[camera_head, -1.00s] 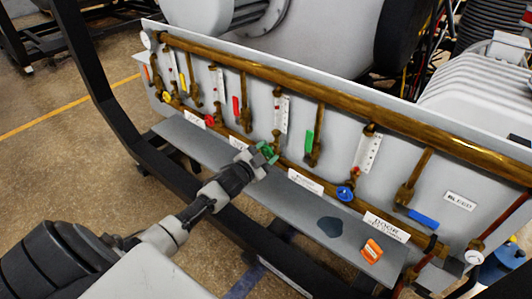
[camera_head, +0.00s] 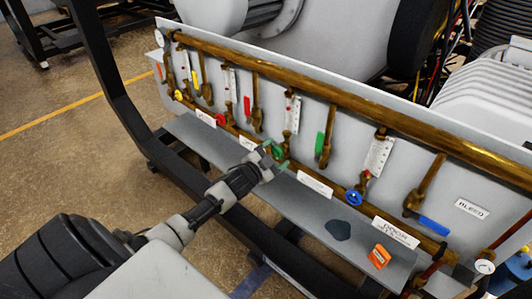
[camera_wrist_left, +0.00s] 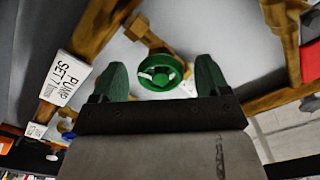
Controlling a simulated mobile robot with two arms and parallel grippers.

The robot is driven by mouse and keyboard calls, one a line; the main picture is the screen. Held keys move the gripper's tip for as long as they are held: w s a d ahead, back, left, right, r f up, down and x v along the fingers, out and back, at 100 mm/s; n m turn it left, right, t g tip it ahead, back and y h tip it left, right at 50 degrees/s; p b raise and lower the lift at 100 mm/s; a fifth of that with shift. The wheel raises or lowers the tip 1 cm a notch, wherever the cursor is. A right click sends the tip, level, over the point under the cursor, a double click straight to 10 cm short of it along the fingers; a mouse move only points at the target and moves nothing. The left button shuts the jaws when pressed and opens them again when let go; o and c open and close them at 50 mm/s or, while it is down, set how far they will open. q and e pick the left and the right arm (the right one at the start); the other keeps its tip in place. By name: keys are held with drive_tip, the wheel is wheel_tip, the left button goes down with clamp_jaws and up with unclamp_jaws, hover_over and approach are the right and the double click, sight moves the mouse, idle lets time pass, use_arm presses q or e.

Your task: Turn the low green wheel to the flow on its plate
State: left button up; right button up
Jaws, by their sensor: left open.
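The low green wheel (camera_head: 278,151) sits on the lower brass pipe of the valve panel, below a white scale plate (camera_head: 292,113). In the left wrist view the green wheel (camera_wrist_left: 160,73) shows face-on, with a brass stem behind it. My left gripper (camera_head: 270,156) is at the wheel, and its green fingertips (camera_wrist_left: 160,80) stand open on either side of the wheel, with a visible gap to each side. A white label reading "PUMP SET" (camera_wrist_left: 65,80) is left of the wheel in the wrist view. The plate's flow marks are too small to read. My right gripper is not in view.
A red wheel (camera_head: 221,119), a yellow wheel (camera_head: 178,95) and a blue wheel (camera_head: 354,197) share the pipe. A green lever (camera_head: 320,143) hangs to the right. An orange object (camera_head: 379,257) lies on the grey shelf (camera_head: 310,213) below. A dark frame bar runs in front.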

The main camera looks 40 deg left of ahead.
use_arm(q)
drive_tip(key=s, duration=1)
drive_tip(key=shift+s+a, duration=0.15)
drive_tip(key=shift+a, duration=0.25)
drive_tip(key=s+d+f+n+g+y, duration=0.15)
drive_tip(key=s+f+g, duration=0.35)
drive_tip(key=f, duration=0.9)
drive_tip(key=s+d+f+n+g+y, duration=0.1)
drive_tip(key=s+f+n+g, duration=0.2)
drive_tip(key=s+f, duration=0.85)
drive_tip(key=s+d+f+n+g, duration=0.1)
drive_tip(key=s+d+f+g, duration=0.3)
drive_tip(key=s+f, duration=0.6)
drive_tip(key=s+d+f+g+h, duration=0.1)
drive_tip(key=s+d+f+g, duration=0.4)
drive_tip(key=s, duration=0.9)
drive_tip(key=d+f, duration=0.3)
drive_tip(key=f, duration=0.1)
drive_tip(key=shift+s+d+f+n, duration=0.3)
drive_tip(key=shift+s+f+n, duration=0.05)
drive_tip(key=shift+s, duration=0.05)
drive_tip(key=shift+w, duration=0.1)
